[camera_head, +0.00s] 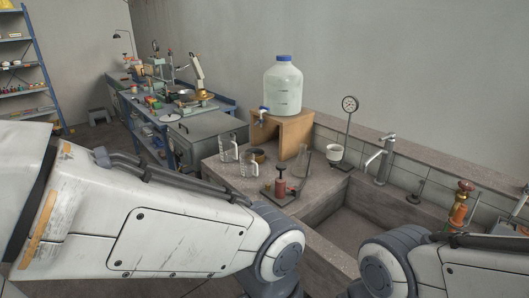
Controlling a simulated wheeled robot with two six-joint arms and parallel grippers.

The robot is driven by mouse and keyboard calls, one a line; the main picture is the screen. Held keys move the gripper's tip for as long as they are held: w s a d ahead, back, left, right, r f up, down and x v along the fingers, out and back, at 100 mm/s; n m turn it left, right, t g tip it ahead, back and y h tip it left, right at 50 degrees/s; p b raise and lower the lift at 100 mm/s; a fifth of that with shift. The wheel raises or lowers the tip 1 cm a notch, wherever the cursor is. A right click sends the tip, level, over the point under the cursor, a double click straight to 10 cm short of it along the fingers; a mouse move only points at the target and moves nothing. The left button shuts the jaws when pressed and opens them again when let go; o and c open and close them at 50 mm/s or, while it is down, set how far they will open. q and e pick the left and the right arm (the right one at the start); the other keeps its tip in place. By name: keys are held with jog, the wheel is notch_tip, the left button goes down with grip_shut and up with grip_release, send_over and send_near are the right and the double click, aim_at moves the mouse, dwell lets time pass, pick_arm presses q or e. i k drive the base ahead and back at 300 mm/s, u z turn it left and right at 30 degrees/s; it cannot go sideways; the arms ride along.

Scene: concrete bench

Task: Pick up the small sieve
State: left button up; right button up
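I cannot clearly make out a small sieve. A small brownish round vessel (258,155) stands on the bench behind the glass measuring jugs, and it is too small to tell whether it has mesh. My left arm crosses the lower left and my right arm shows at the lower right. Both are bent at a joint near the bottom edge. Neither gripper is in view, so I cannot see what they hold.
Glass jugs (249,163), a red device (281,184) and a white cup on a stand (334,152) occupy the concrete bench (222,167). A large bottle (283,86) stands on a wooden stand (295,130). A sink (345,228) lies right, with a tap (385,155) behind.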

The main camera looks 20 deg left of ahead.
aim_at(259, 153)
jog(key=u, duration=0.25)
jog(key=i, duration=0.25)
jog(key=u, duration=1.1)
jog(key=i, duration=0.8)
jog(key=u, duration=0.75)
jog(key=i, duration=1.05)
jog(key=z, duration=0.7)
jog(key=i, duration=0.85)
jog(key=z, duration=0.8)
